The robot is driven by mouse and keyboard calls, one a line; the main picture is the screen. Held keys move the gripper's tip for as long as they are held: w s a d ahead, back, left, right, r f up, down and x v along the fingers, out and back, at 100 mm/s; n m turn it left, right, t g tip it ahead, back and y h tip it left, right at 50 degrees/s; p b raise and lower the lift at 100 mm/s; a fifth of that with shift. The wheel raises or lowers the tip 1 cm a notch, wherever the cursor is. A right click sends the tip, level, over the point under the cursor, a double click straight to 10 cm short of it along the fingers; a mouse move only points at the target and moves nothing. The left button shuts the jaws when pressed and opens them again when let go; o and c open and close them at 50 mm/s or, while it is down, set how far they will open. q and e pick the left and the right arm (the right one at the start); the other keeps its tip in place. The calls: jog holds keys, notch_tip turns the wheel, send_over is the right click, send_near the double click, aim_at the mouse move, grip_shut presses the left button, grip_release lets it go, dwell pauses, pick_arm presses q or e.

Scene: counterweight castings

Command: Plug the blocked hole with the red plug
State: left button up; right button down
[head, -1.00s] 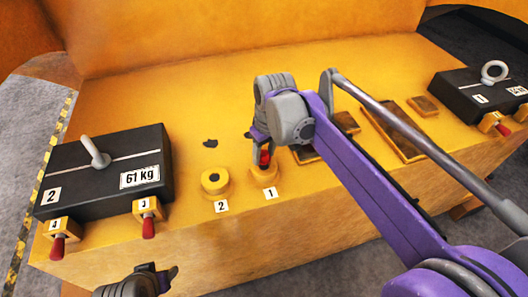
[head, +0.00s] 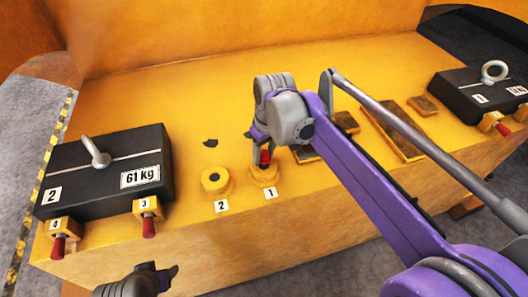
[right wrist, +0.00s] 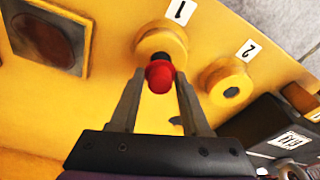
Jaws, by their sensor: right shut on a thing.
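My right gripper (head: 262,148) is shut on the red plug (head: 265,157), above or at the yellow boss labelled 1 (head: 264,178). In the right wrist view, the red plug (right wrist: 159,77) is between the two fingertips, and its dark end overlaps boss 1 (right wrist: 162,42). The plug and gripper hide the hole of boss 1; I cannot tell whether the plug is in it. The boss labelled 2 (head: 215,183) stands to the left, with a dark centre and no plug. My left gripper (head: 168,277) is at the bottom edge; its jaw opening is unclear.
Another black block (head: 480,92) is at the far right. Rectangular recesses (head: 395,130) lie right of the bosses. A dark patch (head: 210,142) lies behind boss 2.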

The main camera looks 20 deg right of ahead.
jog(key=shift+f, duration=0.15)
dwell(0.4)
jog(key=shift+f+b, duration=0.55)
jog(key=shift+f, duration=0.5)
jog(key=shift+r+p, duration=0.75)
jog(key=shift+r, duration=0.4)
dwell(1.0)
jog(key=shift+f, duration=0.25)
jog(key=shift+f+b, duration=0.4)
jog(key=shift+f, duration=0.5)
jog(key=shift+r+p, duration=0.75)
jog(key=shift+r, duration=0.4)
dwell(1.1)
